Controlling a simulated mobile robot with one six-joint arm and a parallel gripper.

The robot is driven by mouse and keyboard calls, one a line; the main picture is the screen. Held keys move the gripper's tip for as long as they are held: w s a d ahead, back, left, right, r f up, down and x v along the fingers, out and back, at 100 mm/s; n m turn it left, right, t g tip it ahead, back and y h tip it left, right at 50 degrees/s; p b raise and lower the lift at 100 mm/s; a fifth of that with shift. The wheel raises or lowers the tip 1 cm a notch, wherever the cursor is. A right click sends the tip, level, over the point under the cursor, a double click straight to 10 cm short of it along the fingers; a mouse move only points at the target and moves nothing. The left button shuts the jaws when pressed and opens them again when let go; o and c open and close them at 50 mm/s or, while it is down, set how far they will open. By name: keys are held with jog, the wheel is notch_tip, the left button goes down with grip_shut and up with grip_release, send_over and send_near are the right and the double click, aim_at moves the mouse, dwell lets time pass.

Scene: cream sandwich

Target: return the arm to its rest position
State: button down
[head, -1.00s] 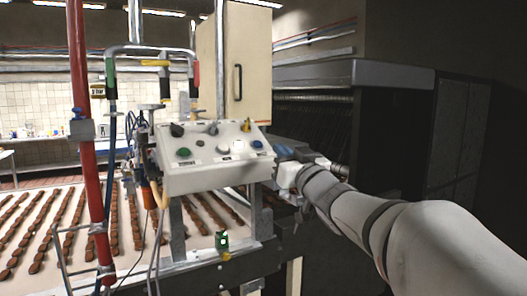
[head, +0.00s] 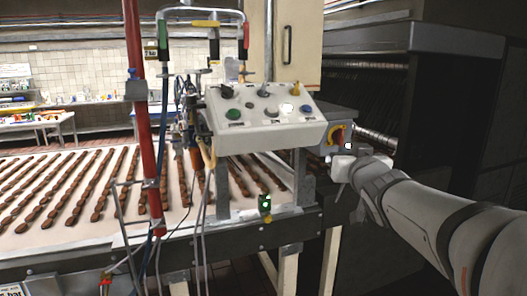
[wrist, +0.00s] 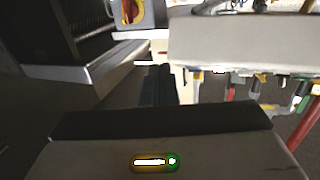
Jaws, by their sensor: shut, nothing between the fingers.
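My gripper (wrist: 158,85) shows in the wrist view with its dark fingers together and nothing between them. In the head view my arm reaches in from the right edge. Its white end (head: 346,166) is just below and right of the control panel (head: 262,138), in front of the machine's frame; the fingertips are hard to make out there. A grey box with a red and yellow rotary switch (head: 338,135) is just above my gripper in the head view. The switch also shows at the top of the wrist view (wrist: 131,11). Contact cannot be told.
A conveyor (head: 90,228) with rows of brown biscuits runs left. A red post (head: 137,100), hoses and cables stand before it. The dark oven-like machine (head: 420,40) is behind my arm. The panel's underside (wrist: 240,50) is close in the wrist view.

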jog(key=s+a+f+g, duration=0.2)
jog(key=s+f+g, duration=0.5)
jog(key=s+f, duration=0.5)
jog(key=s+a+f+g, duration=0.3)
jog(key=s+f+g, duration=0.4)
jog(key=s+f, duration=0.6)
jog(key=shift+g, duration=0.3)
jog(key=c, duration=2.2)
grip_release()
jog(key=shift+w+a, duration=0.1)
